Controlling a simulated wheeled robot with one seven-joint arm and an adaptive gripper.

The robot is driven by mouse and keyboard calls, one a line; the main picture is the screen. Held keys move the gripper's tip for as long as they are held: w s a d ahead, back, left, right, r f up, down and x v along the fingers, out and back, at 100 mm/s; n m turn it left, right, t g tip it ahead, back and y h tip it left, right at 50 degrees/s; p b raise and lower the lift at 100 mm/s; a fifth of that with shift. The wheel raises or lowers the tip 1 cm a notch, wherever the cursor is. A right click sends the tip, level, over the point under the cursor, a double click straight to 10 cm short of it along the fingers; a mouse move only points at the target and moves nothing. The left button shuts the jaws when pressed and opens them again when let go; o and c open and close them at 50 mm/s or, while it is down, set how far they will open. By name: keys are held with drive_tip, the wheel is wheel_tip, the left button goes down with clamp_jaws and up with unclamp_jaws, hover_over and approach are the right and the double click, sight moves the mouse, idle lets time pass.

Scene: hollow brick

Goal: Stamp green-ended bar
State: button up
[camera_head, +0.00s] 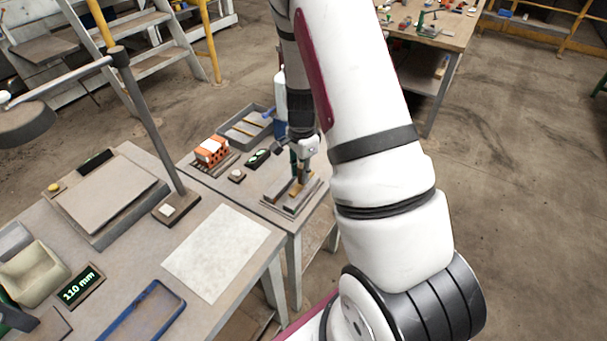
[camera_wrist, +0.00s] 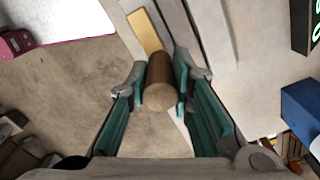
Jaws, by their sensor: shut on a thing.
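My gripper (camera_wrist: 163,88) is shut on a brown wooden cylinder (camera_wrist: 159,96), which looks like a stamp handle. Its lower end is hidden in the wrist view. A brass-yellow bar (camera_wrist: 146,32) lies just beyond the cylinder in a grey fixture (camera_wrist: 187,45). I cannot tell whether the cylinder touches the bar. In the head view my gripper (camera_head: 301,165) points down over the fixture (camera_head: 291,205) at the right end of the small table, with a yellow bar (camera_head: 296,187) below it. No green end can be made out on the bar; my gripper hides part of it.
A grey tray (camera_head: 232,143) with yellow bars stands behind on the small table. Orange hollow bricks (camera_head: 211,150) and a small dark display (camera_head: 258,158) are to the left. A lamp post (camera_head: 150,120) rises from the nearer table, which holds a white sheet (camera_head: 216,252).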

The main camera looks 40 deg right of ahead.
drive_tip(key=shift+r+p, duration=0.7)
drive_tip(key=shift+r, duration=1.6)
